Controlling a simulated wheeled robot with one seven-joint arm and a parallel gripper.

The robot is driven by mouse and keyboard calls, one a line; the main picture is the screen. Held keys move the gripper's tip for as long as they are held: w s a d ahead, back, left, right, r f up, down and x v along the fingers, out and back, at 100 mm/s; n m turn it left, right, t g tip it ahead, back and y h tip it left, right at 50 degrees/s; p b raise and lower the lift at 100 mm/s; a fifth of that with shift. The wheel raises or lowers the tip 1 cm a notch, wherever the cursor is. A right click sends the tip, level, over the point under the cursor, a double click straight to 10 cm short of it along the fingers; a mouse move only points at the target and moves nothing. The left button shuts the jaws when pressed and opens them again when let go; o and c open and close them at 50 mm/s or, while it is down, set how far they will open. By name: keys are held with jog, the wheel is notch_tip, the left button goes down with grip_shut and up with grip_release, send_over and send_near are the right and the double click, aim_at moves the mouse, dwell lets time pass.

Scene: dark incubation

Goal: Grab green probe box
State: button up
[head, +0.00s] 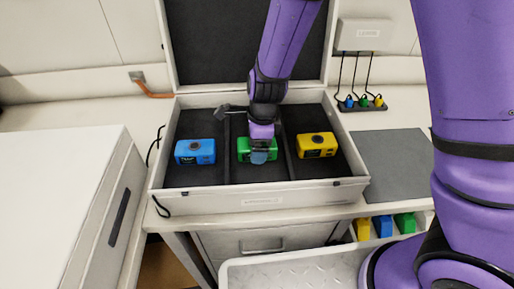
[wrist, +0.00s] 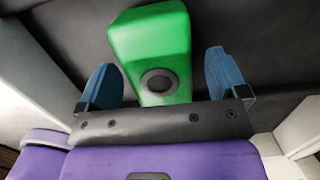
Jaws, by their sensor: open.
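The green probe box (head: 243,144) lies in the middle compartment of an open case (head: 255,194), partly hidden by my gripper (head: 259,157) in the head view. In the wrist view the green probe box (wrist: 152,45) shows a dark round lens and sits between the two blue fingers of my gripper (wrist: 165,80). The fingers are open, with a gap on either side of the box. I cannot tell how far down along the box they reach.
A blue box (head: 195,151) lies in the left compartment and a yellow box (head: 316,145) in the right one. Dark dividers (head: 290,157) separate them. The raised lid (head: 215,45) stands behind. A grey mat (head: 393,165) right of the case is bare.

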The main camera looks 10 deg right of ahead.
jog(key=c, duration=1.3)
jog(key=shift+o, duration=0.2)
jog(key=shift+r, duration=0.15)
